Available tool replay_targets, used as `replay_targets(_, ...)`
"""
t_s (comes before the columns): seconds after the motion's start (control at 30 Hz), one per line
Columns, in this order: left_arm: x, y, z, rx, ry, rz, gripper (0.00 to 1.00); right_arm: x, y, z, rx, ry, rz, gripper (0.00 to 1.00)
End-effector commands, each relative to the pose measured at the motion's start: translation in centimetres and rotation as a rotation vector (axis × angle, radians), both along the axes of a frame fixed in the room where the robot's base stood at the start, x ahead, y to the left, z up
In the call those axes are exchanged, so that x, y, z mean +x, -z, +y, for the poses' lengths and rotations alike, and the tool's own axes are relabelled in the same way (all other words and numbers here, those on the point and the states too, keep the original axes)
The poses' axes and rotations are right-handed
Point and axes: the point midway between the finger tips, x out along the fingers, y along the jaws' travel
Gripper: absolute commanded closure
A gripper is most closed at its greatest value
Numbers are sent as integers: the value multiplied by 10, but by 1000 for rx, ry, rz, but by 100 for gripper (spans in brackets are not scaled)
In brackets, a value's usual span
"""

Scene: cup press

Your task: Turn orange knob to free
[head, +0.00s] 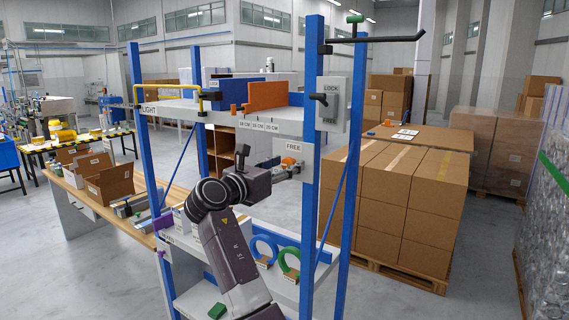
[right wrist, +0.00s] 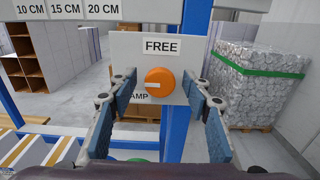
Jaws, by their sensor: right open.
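The orange knob (right wrist: 160,84) sits on a light grey plate (right wrist: 128,50) below a label reading FREE (right wrist: 161,46). A pale slot mark on the knob lies about horizontal. Part of a second label, ending in AMP, shows at the knob's lower left. My right gripper (right wrist: 160,100) is open, with one blue-padded finger on each side of the knob, apart from it in the picture. In the head view the knob (head: 289,162) shows small on the plate, and my right gripper (head: 277,170) points at it from the left. My left gripper is not in view.
Blue posts (head: 311,130) frame the rack beside the plate. Above is a LOCK/FREE panel with a black handle (head: 320,98). Blue and green rings (head: 289,262) are on the lower shelf. Stacked cartons (head: 395,200) stand to the right.

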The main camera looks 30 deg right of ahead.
Motion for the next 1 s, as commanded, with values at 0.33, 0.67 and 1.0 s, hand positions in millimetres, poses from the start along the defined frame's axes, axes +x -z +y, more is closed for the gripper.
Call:
replay_targets(0.33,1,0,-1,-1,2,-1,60,0,1,0,0,0,0,82)
replay_targets(0.67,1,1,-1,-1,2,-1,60,0,0,1,5,-1,-11,96)
replay_targets(1.0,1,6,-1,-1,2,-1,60,-1,1,0,64,0,-157,96)
